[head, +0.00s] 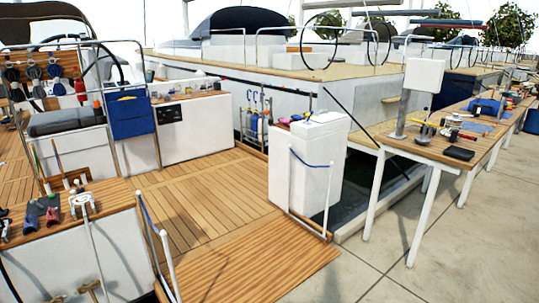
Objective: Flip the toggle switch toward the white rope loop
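Neither of my grippers shows in the head view. I cannot clearly make out a toggle switch; a small black panel (169,113) with tiny pale marks sits on the white cockpit wall, too small to read. A white looped fitting or rope (82,203) lies on the wooden ledge at the left, with a pale line hanging down from it. I cannot tell for sure whether this is the white rope loop.
A slatted wooden deck (205,200) lies open in the middle. A white cabinet (300,165) with a rail stands right of it. A long workbench (420,150) with tools runs along the right. A blue bag (130,115) hangs on a rail at the left.

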